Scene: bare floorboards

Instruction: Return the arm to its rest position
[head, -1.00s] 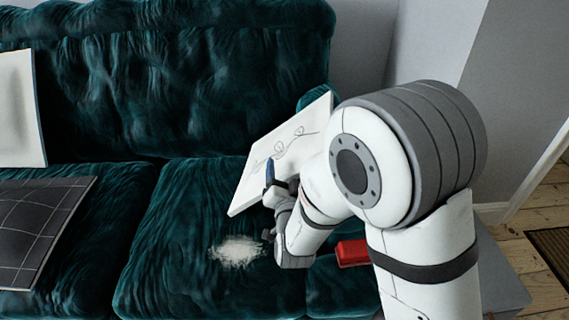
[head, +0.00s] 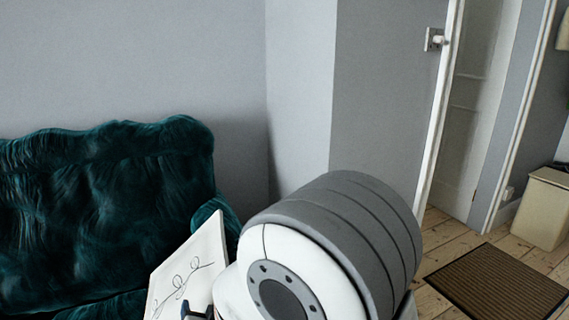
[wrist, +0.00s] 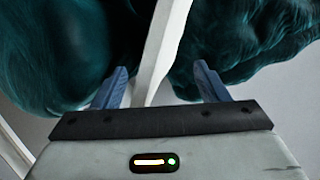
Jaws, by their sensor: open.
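My gripper (wrist: 161,67) is open in the wrist view, with its two blue fingers spread apart. The edge of a white canvas (wrist: 160,55) shows between and beyond the fingers; I cannot tell whether they touch it. In the head view the canvas (head: 186,268), with a dark line drawing, leans tilted by the sofa arm. My gripper is mostly below the bottom edge there, with only a small blue part showing just in front of the canvas.
A dark teal velvet sofa (head: 95,205) stands on the left against grey walls. At right are a white door frame (head: 440,110), a brown doormat (head: 495,282) and a cream bin (head: 543,208). Bare floorboards show around the mat.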

